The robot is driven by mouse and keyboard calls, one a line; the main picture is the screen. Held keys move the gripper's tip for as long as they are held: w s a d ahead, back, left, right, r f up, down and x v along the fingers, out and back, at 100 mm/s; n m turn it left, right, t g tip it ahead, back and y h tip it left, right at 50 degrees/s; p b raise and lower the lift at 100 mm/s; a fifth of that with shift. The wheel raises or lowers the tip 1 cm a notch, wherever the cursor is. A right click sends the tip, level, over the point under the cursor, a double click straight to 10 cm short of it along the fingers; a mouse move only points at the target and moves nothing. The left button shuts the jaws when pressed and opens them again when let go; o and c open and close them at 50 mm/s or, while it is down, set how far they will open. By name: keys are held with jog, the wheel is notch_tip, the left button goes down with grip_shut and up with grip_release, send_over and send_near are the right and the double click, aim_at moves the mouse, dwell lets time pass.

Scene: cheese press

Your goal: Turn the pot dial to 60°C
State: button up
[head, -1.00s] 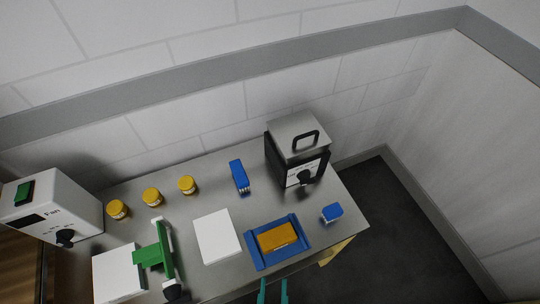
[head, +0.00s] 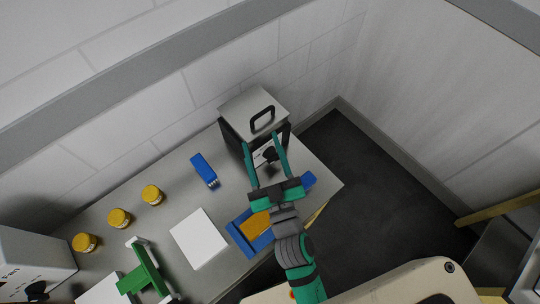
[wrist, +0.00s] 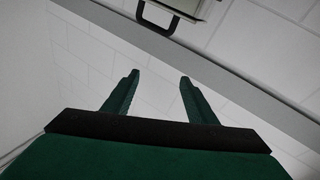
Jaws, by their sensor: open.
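The pot (head: 240,112) is a black and grey box with a steel lid and a black handle (head: 262,120), at the back right of the table in the head view. Its black dial (head: 270,154) is on the front panel and shows between my gripper's fingers; its setting is too small to read. My gripper (head: 262,140) is open and empty, its two green fingers reaching toward the pot's front. I cannot tell whether they touch it. In the wrist view, my open fingers (wrist: 158,82) show against the wall, with the pot's handle (wrist: 158,18) at the top edge; the dial is not visible there.
A blue tray (head: 236,236) with a yellow block (head: 257,226) lies below the pot, partly behind my arm. A blue brush (head: 204,170), yellow jars (head: 152,195), a white board (head: 199,239) and a green press (head: 146,268) stand left. The table ends right of the pot.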

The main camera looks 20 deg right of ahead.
jog(key=w+d+r+m+t+h, duration=0.1)
jog(key=w+d+r+m+h, duration=0.25)
jog(key=r, duration=0.35)
jog(key=w+d+r+m+h, duration=0.3)
jog(key=d+r+h, duration=0.1)
jog(key=r, duration=0.3)
jog(key=w+d+r+m+t+h, duration=0.1)
jog(key=w+d+r+m+h, duration=0.2)
jog(key=r, duration=0.3)
jog(key=s+d+r+m+g+h, duration=0.2)
jog(key=d+r+m+g+h, duration=0.2)
jog(key=d+m+g+h, duration=0.85)
jog(key=m+g+y, duration=0.7)
jog(key=m+y, duration=0.5)
jog(key=y, duration=0.5)
send_near(272, 157)
jog(key=x, duration=0.9)
jog(key=shift+w+f, duration=0.25)
jog(key=shift+f, duration=0.05)
